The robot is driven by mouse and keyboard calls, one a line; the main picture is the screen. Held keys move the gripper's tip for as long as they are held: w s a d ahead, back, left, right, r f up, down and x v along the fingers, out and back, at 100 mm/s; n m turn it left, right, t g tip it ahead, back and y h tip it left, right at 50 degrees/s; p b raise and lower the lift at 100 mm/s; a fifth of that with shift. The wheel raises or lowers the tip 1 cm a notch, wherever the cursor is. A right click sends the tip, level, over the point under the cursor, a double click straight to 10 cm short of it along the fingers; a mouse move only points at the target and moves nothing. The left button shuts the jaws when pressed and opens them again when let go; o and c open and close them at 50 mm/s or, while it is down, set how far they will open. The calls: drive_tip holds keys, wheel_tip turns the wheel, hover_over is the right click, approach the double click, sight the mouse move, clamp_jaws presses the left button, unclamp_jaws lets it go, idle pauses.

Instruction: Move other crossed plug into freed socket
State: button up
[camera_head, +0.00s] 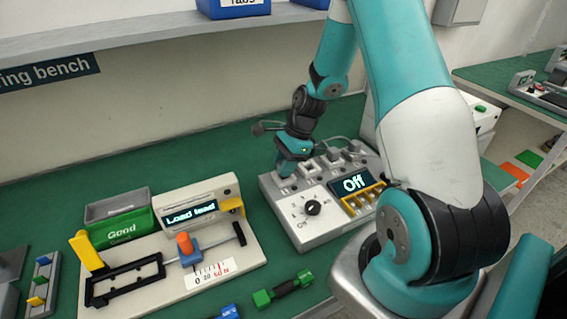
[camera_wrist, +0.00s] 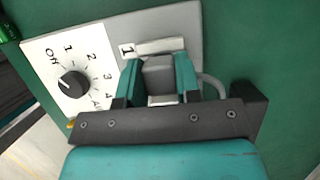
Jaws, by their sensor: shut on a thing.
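My gripper (camera_head: 284,166) is over the left back corner of the grey tester box (camera_head: 322,231). In the wrist view its teal fingers (camera_wrist: 160,77) are shut on a grey plug (camera_wrist: 158,72). The plug is beside a mark "1" (camera_wrist: 127,49) on the box top. Whether it is seated in a socket is hidden. A grey cable (camera_wrist: 214,85) curves to the right of the fingers. Other grey plugs (camera_head: 333,155) stand along the back of the box, to the right of my gripper. The sockets under them are hidden.
The box has a black dial (camera_head: 313,208), an "Off" display (camera_head: 353,184) and yellow parts on its front. A fixture with a "Load lead" display (camera_head: 190,216) and a green "Good" bin (camera_head: 122,229) stand left. A green-ended part (camera_head: 283,289) lies in front.

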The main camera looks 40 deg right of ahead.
drive_tip(key=shift+f, duration=0.45)
drive_tip(key=o, duration=1)
drive_tip(key=v, duration=1.7)
drive_tip(key=shift+s+d+r, duration=0.1)
drive_tip(key=shift+d+r, duration=0.05)
drive_tip(key=shift+d, duration=0.05)
